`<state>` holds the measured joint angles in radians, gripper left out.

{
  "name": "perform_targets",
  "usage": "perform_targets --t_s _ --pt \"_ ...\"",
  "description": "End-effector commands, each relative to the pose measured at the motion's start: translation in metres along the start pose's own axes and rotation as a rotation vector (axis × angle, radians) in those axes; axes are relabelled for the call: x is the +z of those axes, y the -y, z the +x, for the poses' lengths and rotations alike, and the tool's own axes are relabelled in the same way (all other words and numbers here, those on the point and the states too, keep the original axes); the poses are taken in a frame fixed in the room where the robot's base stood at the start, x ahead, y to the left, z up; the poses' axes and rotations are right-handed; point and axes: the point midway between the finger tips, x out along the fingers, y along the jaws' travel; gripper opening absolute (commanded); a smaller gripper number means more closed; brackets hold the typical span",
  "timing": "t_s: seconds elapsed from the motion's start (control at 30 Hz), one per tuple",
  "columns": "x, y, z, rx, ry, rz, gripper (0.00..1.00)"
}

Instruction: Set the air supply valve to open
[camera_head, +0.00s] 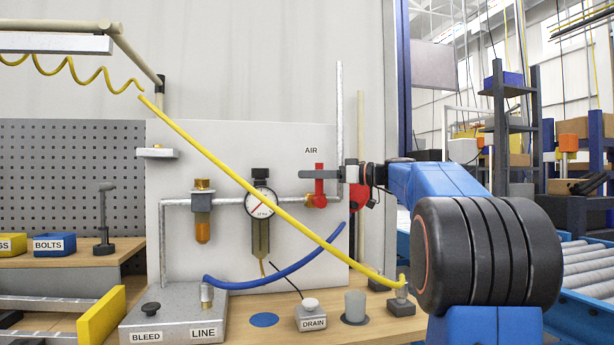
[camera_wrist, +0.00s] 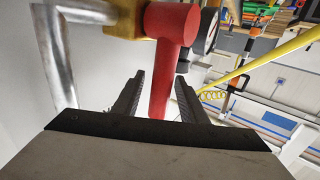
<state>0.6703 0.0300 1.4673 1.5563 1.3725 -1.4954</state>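The air supply valve is on a grey pipe under the AIR label (camera_head: 311,150). Its red handle (camera_head: 319,188) stands upright, across the horizontal run of pipe, with its brass body beside the lower end. In the wrist view the red handle (camera_wrist: 172,45) reaches down between my two fingers. My gripper (camera_head: 303,174) comes in from the right at the upper part of the handle. In the wrist view my gripper (camera_wrist: 158,82) is open, with a narrow gap showing on each side of the handle. Finger contact is not visible.
A pressure gauge (camera_head: 260,204) and a brass-topped filter (camera_head: 203,200) sit left of the valve. A yellow hose (camera_head: 230,170) slants across the panel in front. A blue hose (camera_head: 285,276), DRAIN button (camera_head: 311,308) and grey cup (camera_head: 355,304) are below.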

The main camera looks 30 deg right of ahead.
Motion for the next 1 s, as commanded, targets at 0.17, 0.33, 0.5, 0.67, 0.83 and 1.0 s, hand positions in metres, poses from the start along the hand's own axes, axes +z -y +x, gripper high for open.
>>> perform_targets --t_s 0.17,0.33,0.5,0.67,0.83,1.0 --pt "0.0 0.0 0.015 -0.001 0.0 0.0 0.39" --pt "0.0 0.0 0.018 0.0 0.0 -0.001 0.39" --pt "0.0 0.0 0.018 0.0 0.0 -0.001 0.39" --pt "0.0 0.0 0.018 0.0 0.0 -0.001 0.08" --pt "0.0 0.0 0.018 0.0 0.0 0.0 0.0" --pt "0.0 -0.001 0.017 0.0 -0.013 0.01 0.0"
